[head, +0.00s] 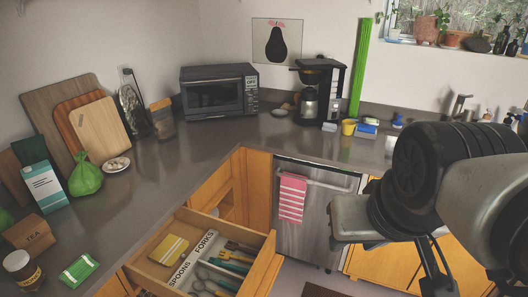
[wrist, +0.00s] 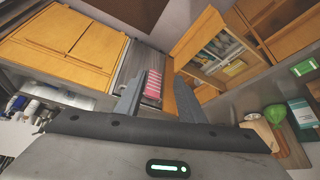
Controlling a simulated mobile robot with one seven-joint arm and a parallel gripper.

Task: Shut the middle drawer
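An open wooden drawer (head: 270,261) stands pulled out from the cabinet under the left counter. It holds cutlery, a yellow packet and dividers marked "FORKS" and "SPOONS". It also shows at the upper right in the wrist view (wrist: 188,42). I cannot tell from its position alone whether it is the middle one. My gripper (wrist: 162,80) is open and empty, with its two fingers spread apart. In the head view my arm is at the right, well apart from the drawer. Lower parts of the cabinet are out of the head view.
A dishwasher (head: 318,231) with a red striped towel (head: 291,197) is right of the drawer. The counter (head: 190,160) holds a microwave (head: 219,92), coffee maker (head: 318,92), cutting boards (head: 101,128) and a green bag (head: 85,177). Some floor is free before the dishwasher.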

